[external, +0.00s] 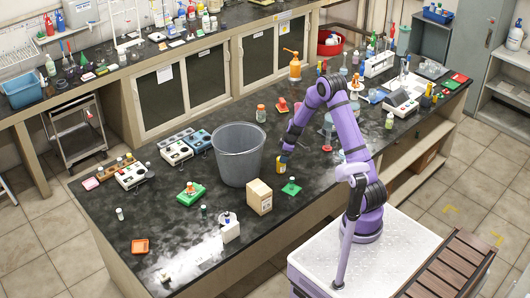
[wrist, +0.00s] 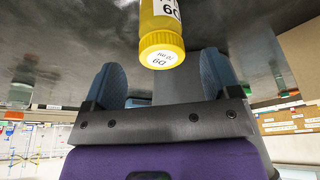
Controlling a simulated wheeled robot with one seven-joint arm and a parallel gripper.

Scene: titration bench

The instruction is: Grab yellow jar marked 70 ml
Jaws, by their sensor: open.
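A yellow jar (wrist: 162,45) with a white label and a yellow cap is at the top middle of the wrist view. My gripper (wrist: 162,75) is open, with one blue-grey finger on each side below the jar. The jar's cap end sits near the gap between the fingertips, apart from both. The jar's far end is cut off by the frame. In the external view my gripper (external: 284,154) reaches down to the bench just above a small yellow jar (external: 282,163), partly hidden by the gripper.
A grey bucket (external: 237,155) stands left of my gripper. A cardboard box (external: 259,196) and a green item (external: 291,187) are in front of it. Several bottles and instruments crowd the bench behind and right. The bench's front left part (external: 100,225) has free room.

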